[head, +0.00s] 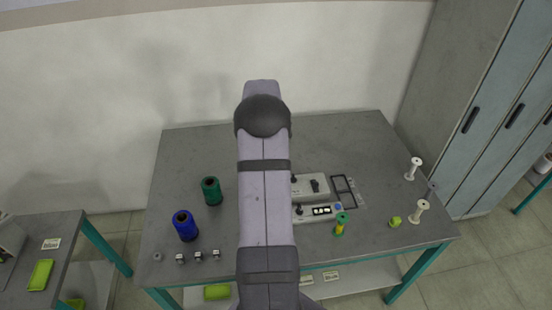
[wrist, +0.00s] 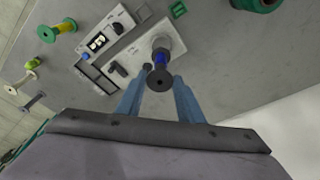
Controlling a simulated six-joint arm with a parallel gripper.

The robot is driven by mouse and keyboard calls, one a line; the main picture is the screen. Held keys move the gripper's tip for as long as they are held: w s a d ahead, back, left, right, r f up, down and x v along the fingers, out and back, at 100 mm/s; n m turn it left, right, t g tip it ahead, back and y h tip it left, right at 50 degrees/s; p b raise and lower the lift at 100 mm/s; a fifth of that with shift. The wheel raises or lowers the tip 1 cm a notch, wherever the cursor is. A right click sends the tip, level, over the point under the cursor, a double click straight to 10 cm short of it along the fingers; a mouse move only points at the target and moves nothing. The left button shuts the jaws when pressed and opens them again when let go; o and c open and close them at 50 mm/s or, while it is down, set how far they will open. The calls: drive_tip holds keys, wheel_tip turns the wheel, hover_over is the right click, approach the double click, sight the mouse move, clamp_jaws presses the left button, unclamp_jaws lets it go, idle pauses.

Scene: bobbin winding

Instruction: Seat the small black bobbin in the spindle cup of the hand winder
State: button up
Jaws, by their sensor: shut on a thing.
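In the wrist view my gripper (wrist: 160,76) is shut on the black bobbin (wrist: 160,82), whose dark round flange faces the camera between the fingertips. A blue band and a grey round shape show just beyond it. The pale grey winder unit (wrist: 110,38), with a small display and black knobs, lies to the left of the fingertips. It also shows in the head view (head: 312,187), partly covered by my arm. My gripper and the bobbin are hidden there.
On the grey table (head: 370,135) stand a green spool (head: 211,191), a blue spool (head: 185,226), a green-yellow spool (head: 340,223) and white spools (head: 414,168). Small metal pieces (head: 198,255) lie at the front left. A black frame (head: 343,190) lies beside the unit. The back right is clear.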

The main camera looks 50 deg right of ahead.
drive_tip(key=shift+n+t, duration=0.3)
drive_tip(key=shift+n, duration=1)
drive_tip(key=shift+f, duration=0.2)
drive_tip(key=shift+f+b, duration=1.7)
drive_tip(key=shift+f, duration=0.55)
drive_tip(key=shift+f+b, duration=0.5)
drive_tip(key=shift+f, duration=0.45)
drive_tip(key=o, duration=0.9)
drive_tip(key=shift+c, duration=0.2)
drive_tip(key=shift+r, duration=0.15)
